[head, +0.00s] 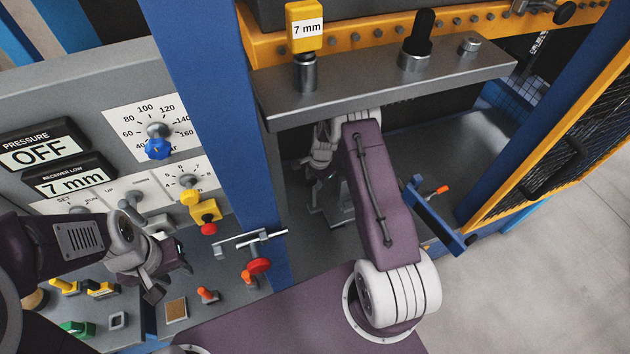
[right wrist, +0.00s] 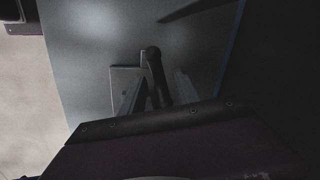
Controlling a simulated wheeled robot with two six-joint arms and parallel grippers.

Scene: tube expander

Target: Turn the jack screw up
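My right arm reaches under the grey metal shelf (head: 385,95) of the press in the head view. My right gripper (head: 318,165) is in the shadow there, and its fingertips are hard to make out. In the dark right wrist view its two fingers (right wrist: 155,95) stand apart, with a dark round-ended rod (right wrist: 153,62) between them. The rod may be the jack screw's handle; the screw itself is not clearly visible. I cannot tell whether a finger touches the rod. My left gripper (head: 166,276) hangs open and empty over the control panel.
A blue post (head: 215,110) stands between panel and bay. A yellow-framed mesh guard (head: 550,150) borders the right. A yellow 7 mm block (head: 304,28) stands on the shelf.

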